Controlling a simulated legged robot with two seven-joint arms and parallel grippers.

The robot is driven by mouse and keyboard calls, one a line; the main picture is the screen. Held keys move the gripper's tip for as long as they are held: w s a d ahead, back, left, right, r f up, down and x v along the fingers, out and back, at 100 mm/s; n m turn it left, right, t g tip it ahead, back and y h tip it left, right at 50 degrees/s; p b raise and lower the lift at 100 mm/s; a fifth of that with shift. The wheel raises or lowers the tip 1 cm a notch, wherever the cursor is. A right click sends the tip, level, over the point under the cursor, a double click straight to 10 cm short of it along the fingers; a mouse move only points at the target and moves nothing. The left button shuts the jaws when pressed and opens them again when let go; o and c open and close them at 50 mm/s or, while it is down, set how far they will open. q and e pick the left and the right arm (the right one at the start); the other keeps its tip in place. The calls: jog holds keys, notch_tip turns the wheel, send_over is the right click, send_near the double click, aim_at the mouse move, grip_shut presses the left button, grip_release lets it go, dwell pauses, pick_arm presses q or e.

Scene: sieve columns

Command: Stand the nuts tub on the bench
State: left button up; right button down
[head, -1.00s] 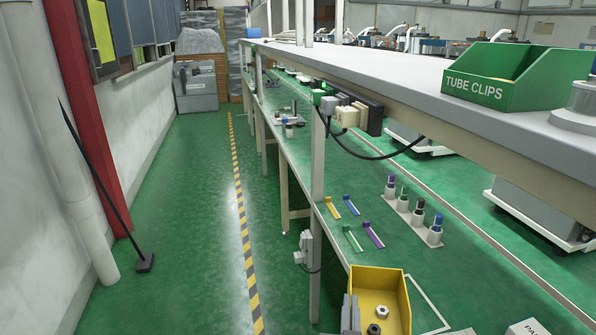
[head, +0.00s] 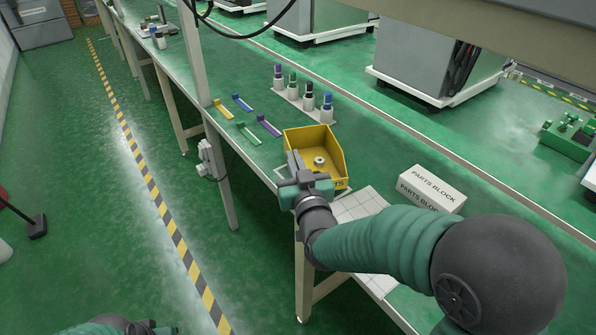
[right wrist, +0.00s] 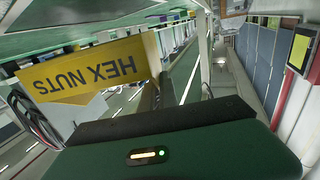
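The nuts tub (head: 331,141) is a yellow open bin at the bench's near edge, upright as far as I can see, with a hex nut (head: 319,161) inside. My right gripper (head: 293,160) is at its left wall, with the fingers appearing closed on that wall. In the right wrist view the tub's yellow face (right wrist: 85,72) reads HEX NUTS upside down, close beside the gripper. The green bench (head: 262,153) lies under the tub; I cannot tell whether its base touches it. Part of my left gripper (head: 125,326) shows at the bottom edge, its fingers unclear.
White outline marks (head: 284,172) show beside the tub. A bench post (head: 196,60) rises at left.

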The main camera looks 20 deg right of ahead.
jog(key=shift+w+d, duration=0.25)
jog(key=shift+d, duration=0.15)
jog(key=shift+w+d+f+b, duration=0.2)
jog(key=shift+f+b, duration=0.4)
jog(key=shift+f, duration=0.35)
jog(key=shift+w+d+f+b, duration=0.1)
jog(key=shift+d+f+b, duration=0.1)
jog(key=shift+f+b, duration=0.55)
jog(key=shift+s+f, duration=0.1)
jog(key=shift+p, duration=0.3)
jog(key=c, duration=1.6)
grip_release()
jog(key=shift+c, duration=0.2)
